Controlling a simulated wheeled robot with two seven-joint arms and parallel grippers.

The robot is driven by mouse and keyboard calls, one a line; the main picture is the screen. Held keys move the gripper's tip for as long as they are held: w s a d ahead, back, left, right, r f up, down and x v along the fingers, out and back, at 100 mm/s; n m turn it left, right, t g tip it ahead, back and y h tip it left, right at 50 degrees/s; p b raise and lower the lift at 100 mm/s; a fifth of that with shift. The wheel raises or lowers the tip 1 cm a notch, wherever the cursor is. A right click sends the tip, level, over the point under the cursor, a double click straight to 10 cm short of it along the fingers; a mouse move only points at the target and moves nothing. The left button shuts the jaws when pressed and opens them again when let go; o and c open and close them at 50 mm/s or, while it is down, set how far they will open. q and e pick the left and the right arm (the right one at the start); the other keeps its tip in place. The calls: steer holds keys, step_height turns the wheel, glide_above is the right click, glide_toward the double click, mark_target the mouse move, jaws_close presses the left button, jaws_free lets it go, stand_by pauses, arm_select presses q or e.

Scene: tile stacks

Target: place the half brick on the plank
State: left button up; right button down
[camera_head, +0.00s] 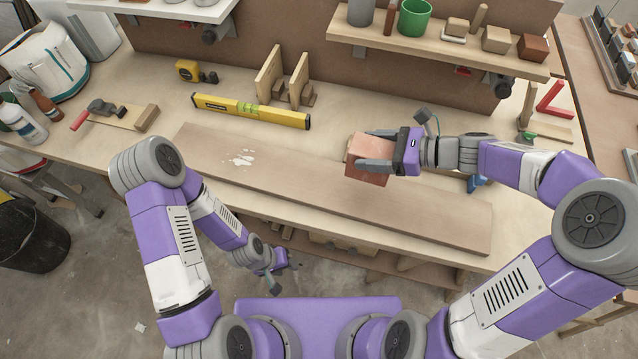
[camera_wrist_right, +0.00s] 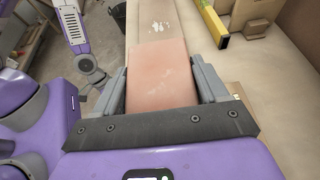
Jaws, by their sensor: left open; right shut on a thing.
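The half brick (camera_head: 366,158) is a reddish block. My right gripper (camera_head: 377,151) is shut on it, with a finger on either side, over the right half of the plank. In the right wrist view the half brick (camera_wrist_right: 158,78) sits between the two fingers. The plank (camera_head: 300,185) is a long brown board lying along the front of the workbench, with a white splotch on its left part. I cannot tell whether the brick touches the plank. My left gripper (camera_head: 277,277) hangs open and empty in front of the bench, low and away from the plank.
A yellow spirit level (camera_head: 252,111) lies behind the plank, with wooden brackets (camera_head: 283,78) beyond it. A tape measure (camera_head: 188,70) and a hammer (camera_head: 103,107) are at the back left. A shelf (camera_head: 437,48) with a green cup (camera_head: 414,17) overhangs the back right.

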mark_target(366, 174)
steer(key=shift+s+a+r, duration=0.1)
steer(key=shift+a+r, duration=0.05)
steer(key=shift+r, duration=0.05)
steer(key=shift+f+b, duration=0.35)
step_height(366, 174, down, 9)
steer(key=b, duration=0.3)
steer(key=shift+b, duration=0.3)
steer(key=shift+c, duration=0.2)
jaws_free()
steer(key=shift+s+f, duration=0.1)
steer(key=shift+f, duration=0.1)
steer(key=shift+r, duration=0.25)
steer(key=p+v, duration=0.3)
steer(key=v, duration=0.9)
